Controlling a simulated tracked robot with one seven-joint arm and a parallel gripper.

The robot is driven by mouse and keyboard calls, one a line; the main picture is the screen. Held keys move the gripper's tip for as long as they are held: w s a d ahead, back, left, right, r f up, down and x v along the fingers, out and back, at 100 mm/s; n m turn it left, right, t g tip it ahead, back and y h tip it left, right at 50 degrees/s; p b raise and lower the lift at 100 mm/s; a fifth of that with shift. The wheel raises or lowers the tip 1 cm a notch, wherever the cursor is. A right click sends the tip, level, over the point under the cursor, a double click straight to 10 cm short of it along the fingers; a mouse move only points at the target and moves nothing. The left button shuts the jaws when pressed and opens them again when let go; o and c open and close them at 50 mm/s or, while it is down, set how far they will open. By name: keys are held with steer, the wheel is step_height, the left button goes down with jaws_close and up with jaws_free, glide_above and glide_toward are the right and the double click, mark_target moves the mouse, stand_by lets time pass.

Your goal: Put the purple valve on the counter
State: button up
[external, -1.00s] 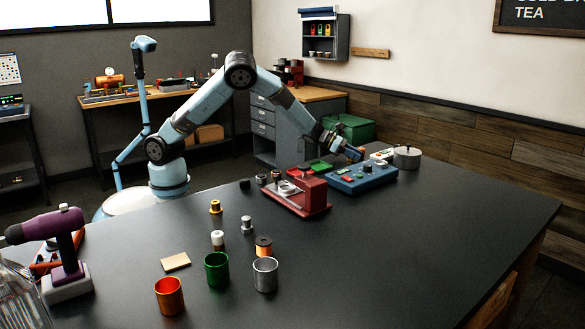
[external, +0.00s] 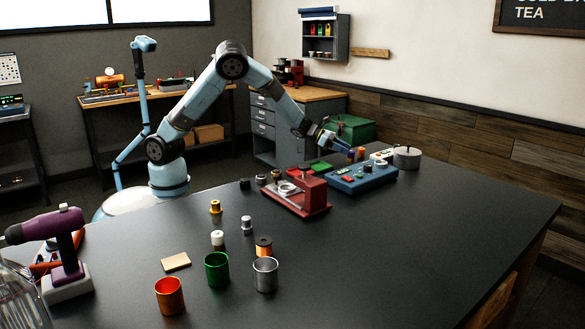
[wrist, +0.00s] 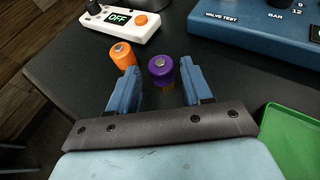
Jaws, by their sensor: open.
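The purple valve (wrist: 161,68) stands upright on the dark counter (wrist: 95,60) in the wrist view, between and just ahead of my open fingers. My gripper (wrist: 159,74) has a clear gap on both sides of it and is not closed on it. In the external view the purple valve (external: 351,154) is small, at the tip of my gripper (external: 341,148), behind the blue test panel (external: 362,177). An orange valve (wrist: 122,55) stands close to its left in the wrist view.
The blue panel (wrist: 255,30) and a green tray (wrist: 292,140) are to the right in the wrist view. A red fixture (external: 310,195) and silver pot (external: 407,157) are also on the counter.

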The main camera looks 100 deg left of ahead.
steer(key=v, duration=0.6)
steer(key=shift+s, duration=0.2)
steer(key=shift+s+r+n+y, duration=0.15)
steer(key=shift+r+n+y, duration=0.15)
steer(key=shift+r+n, duration=0.2)
steer(key=s+d+r+n+g+y, duration=0.15)
steer(key=s+r+n+y, duration=0.25)
steer(key=s+r+n, duration=1.4)
steer(key=s+d+n+g, duration=0.2)
steer(key=s+d+n, duration=0.2)
steer(key=s, duration=0.5)
steer(key=s+d+f+n+g+h, duration=0.1)
steer(key=s+d+n+g, duration=0.1)
steer(key=s+d+n, duration=0.3)
steer(key=s+d+n+g+h, duration=0.1)
steer(key=s+d+n, duration=0.3)
steer(key=s+n, duration=0.6)
steer(key=s+g, duration=0.1)
steer(key=s, duration=0.4)
steer(key=shift+d+f, duration=0.3)
